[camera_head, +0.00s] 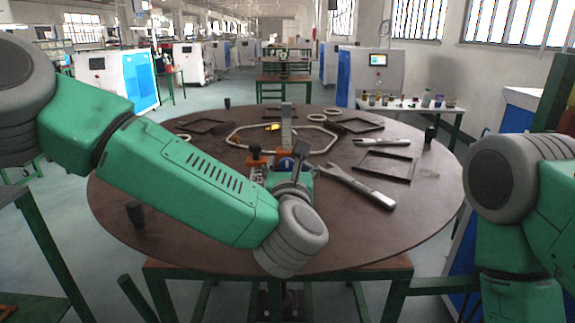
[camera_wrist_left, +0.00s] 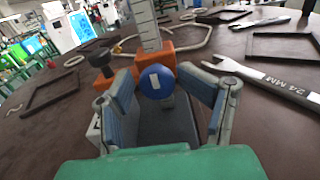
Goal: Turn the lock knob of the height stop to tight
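The height stop has an orange base (camera_head: 284,155) and an upright grey scale bar (camera_head: 286,125). A round blue knob (camera_wrist_left: 157,81) with a pale mark on its face sits at its front; the knob shows partly in the head view (camera_head: 286,164). A black knob (camera_wrist_left: 101,59) on an orange part stands to its left. My left gripper (camera_wrist_left: 160,92) is open, with one blue-padded finger on each side of the blue knob and visible gaps between. In the head view its fingers (camera_head: 297,165) partly hide the knob. My right gripper is out of view.
A large wrench (camera_head: 360,187) lies right of the stop on the round brown table (camera_head: 220,265). Dark frames (camera_head: 385,167) and a bent tube loop (camera_head: 243,131) lie around it. The front of the tabletop is clear.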

